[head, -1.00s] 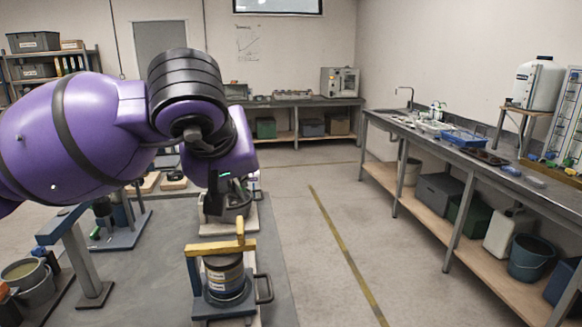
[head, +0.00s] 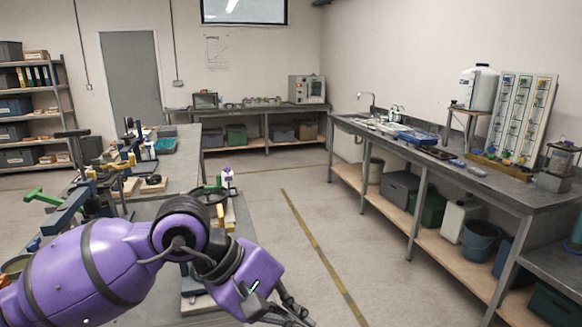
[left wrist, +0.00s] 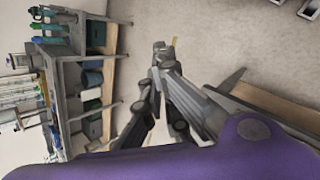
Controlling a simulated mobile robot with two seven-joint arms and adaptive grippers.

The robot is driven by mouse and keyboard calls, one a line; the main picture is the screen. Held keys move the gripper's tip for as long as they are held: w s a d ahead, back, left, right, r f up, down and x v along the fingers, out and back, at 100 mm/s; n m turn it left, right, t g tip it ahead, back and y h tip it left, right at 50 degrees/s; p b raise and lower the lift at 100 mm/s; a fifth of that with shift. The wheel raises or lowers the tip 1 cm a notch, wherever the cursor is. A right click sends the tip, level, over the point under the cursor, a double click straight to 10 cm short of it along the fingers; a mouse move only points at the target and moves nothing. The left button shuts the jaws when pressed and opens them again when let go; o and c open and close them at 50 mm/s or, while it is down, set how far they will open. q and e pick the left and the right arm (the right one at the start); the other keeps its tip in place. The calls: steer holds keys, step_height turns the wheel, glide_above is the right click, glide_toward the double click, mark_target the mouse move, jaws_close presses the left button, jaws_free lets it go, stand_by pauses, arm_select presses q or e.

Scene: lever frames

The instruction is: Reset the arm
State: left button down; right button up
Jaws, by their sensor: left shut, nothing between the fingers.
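My purple left arm reaches in from the lower left of the head view. Its gripper (head: 294,313) is at the bottom edge, partly cut off, over the floor beside the near table. In the left wrist view the gripper (left wrist: 162,52) has its dark fingers together with nothing between them. My right gripper is in neither view. Lever frames with blue posts and yellow and green bars (head: 85,200) stand on the table at the left. My arm hides the near part of that table.
A long grey bench (head: 455,172) with trays and bottles runs along the right wall, with bins and buckets on its lower shelf. A back bench (head: 262,107) and a shelf rack (head: 32,115) stand farther off. The floor with a yellow line (head: 318,238) is clear.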

arm_select(q)
steer(key=s+d+r+n+h+p, duration=0.1)
steer(key=s+d+n+h, duration=0.2)
steer(key=n+h, duration=0.3)
steer(key=s+d+r+n+h, duration=0.25)
steer(key=n+h, duration=0.25)
steer(key=n, duration=0.3)
steer(key=w+a+f+n+t+y+p, duration=0.15)
steer(key=a+f+n+t+y, duration=0.5)
steer(key=n, duration=0.95)
steer(key=w+a+f+n+t+y, duration=0.35)
steer(key=a+f+n+t, duration=0.6)
steer(key=n, duration=0.65)
steer(key=s+a+f+n+g+y, duration=0.4)
steer(key=s+f+n, duration=0.5)
steer(key=s+f, duration=0.3)
steer(key=s+a+f+n+g+y+p, duration=0.1)
steer(key=s+a+f+n+g+y, duration=0.3)
steer(key=s+f, duration=0.8)
steer(key=a+f+n, duration=0.1)
steer(key=a+n, duration=0.1)
steer(key=n, duration=0.2)
steer(key=shift+s+a+f+n+y, duration=0.2)
steer(key=shift+s+f+n+y, duration=0.1)
steer(key=shift+s+f+n, duration=0.1)
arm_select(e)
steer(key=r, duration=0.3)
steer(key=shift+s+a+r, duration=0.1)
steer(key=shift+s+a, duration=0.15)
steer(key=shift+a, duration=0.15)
